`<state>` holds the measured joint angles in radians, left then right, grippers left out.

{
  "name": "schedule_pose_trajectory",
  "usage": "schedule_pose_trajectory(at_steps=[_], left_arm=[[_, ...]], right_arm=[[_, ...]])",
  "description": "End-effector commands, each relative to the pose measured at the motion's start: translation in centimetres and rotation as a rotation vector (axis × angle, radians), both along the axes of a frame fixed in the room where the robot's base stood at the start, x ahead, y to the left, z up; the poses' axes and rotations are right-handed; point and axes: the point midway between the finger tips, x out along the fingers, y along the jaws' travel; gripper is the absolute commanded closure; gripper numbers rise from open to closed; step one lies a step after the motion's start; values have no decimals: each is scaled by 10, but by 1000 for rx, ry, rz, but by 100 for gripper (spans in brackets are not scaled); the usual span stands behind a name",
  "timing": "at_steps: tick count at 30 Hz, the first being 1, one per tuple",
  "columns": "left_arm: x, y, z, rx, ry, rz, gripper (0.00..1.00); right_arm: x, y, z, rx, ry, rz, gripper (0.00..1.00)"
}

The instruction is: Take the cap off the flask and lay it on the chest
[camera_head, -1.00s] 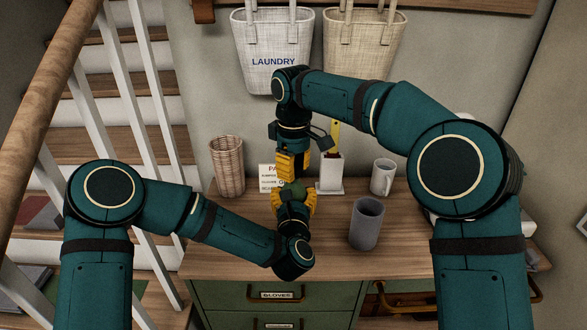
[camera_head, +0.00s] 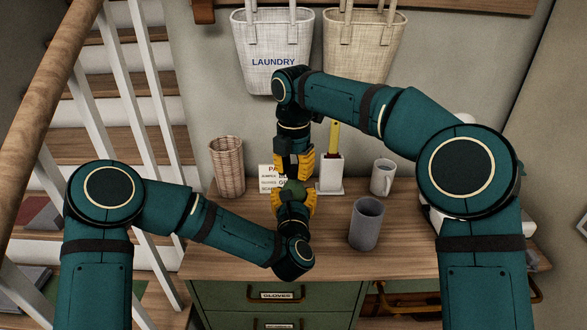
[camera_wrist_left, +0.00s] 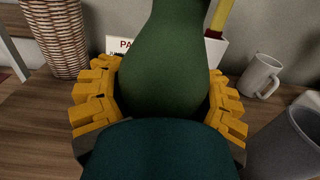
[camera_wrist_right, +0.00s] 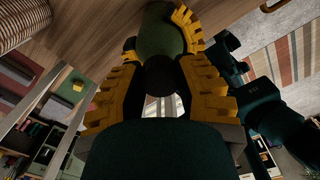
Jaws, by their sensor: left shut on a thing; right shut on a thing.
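The green flask (camera_head: 293,186) stands over the wooden top of the chest (camera_head: 345,264). My left gripper (camera_head: 294,201) is shut around its body, and the flask also fills the middle of the left wrist view (camera_wrist_left: 165,65). My right gripper (camera_head: 294,163) is directly above, pointing down, shut on the dark cap (camera_wrist_right: 161,78). In the right wrist view the cap lies between the yellow fingers, in line with the flask (camera_wrist_right: 160,38). Whether cap and flask still touch cannot be told. In the head view the fingers hide the cap.
A grey cup (camera_head: 366,225) stands right of the flask, with a white mug (camera_head: 383,177) behind it. A wicker basket (camera_head: 227,167), a printed card (camera_head: 268,178) and a white holder (camera_head: 330,174) stand along the back. The front right of the top is clear.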

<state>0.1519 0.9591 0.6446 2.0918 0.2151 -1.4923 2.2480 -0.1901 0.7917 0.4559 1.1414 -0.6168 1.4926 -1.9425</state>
Motion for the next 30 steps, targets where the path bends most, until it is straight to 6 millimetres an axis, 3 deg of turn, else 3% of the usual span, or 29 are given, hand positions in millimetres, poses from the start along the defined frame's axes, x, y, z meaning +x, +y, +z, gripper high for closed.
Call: schedule_pose_trajectory(at_steps=[17,30], left_arm=[[0,0,0,0,0,0,100],[0,0,0,0,0,0,100]], right_arm=[[0,0,0,0,0,-1,100],[0,0,13,-1,-1,-1,100]])
